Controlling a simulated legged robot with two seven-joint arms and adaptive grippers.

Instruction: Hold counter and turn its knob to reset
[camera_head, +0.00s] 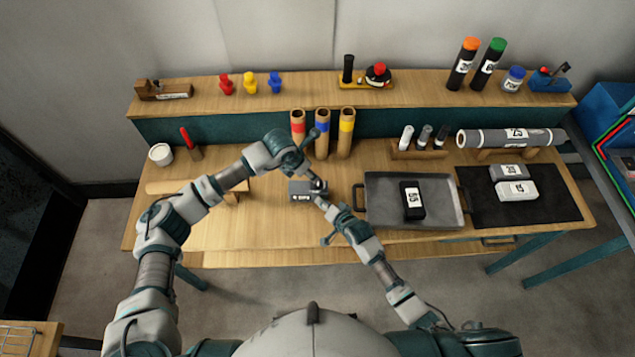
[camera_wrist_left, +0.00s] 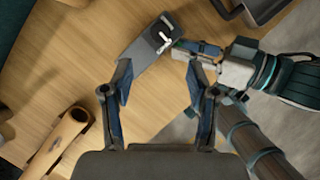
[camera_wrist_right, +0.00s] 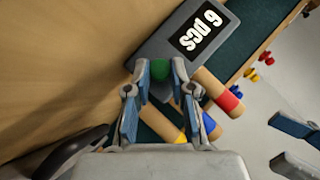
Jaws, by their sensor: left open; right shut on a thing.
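The counter (camera_head: 301,191) is a small grey box with a printed label (camera_wrist_right: 203,30), seen near the middle of the table.
A grey tray (camera_head: 375,215) with a black labelled block (camera_head: 412,200) lies to the right. Tubes with red, blue and yellow bands (camera_head: 322,135) stand behind the counter. Table in front of the counter is clear.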

